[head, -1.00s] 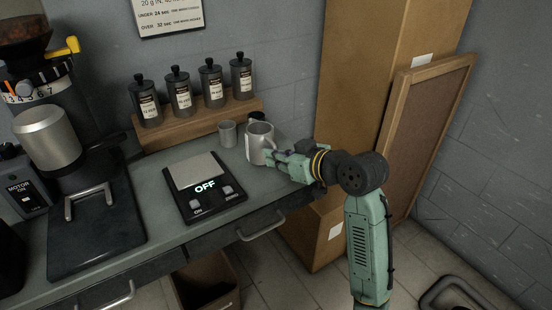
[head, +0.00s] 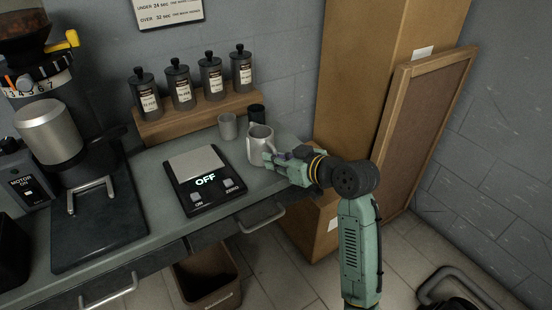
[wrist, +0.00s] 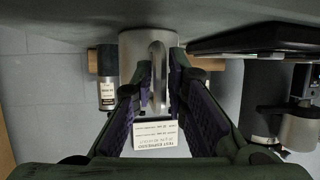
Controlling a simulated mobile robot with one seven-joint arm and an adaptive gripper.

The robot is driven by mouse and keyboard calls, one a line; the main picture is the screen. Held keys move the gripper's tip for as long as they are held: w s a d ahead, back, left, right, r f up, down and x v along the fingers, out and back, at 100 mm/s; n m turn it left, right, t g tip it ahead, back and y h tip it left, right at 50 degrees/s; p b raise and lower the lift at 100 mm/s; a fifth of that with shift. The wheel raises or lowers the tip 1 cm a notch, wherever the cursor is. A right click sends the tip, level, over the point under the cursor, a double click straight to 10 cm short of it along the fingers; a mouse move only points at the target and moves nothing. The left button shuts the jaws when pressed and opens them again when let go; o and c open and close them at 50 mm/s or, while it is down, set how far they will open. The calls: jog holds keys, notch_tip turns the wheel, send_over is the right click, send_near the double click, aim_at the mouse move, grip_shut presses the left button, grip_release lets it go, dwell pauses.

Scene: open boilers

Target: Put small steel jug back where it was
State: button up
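The small steel jug (head: 259,148) appears upright at the right end of the counter, right of the scale. My gripper (head: 270,155) reaches it from the right, with its fingers at the jug's handle. In the wrist view, which is upside down, the jug (wrist: 135,55) is straight ahead. Its handle (wrist: 158,75) lies between the two purple-padded fingers (wrist: 160,88), which look closed on it. The jug's base is at or very close to the counter surface; I cannot tell if it touches.
A scale (head: 205,190) reading OFF sits left of the jug. A small grey cup (head: 228,127) and a dark cup (head: 256,113) stand behind it. A wooden shelf (head: 190,125) with several canisters is at the wall. Tall cardboard boxes (head: 355,80) stand right of the counter.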

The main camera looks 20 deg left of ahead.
jog(key=shift+o, duration=1.4)
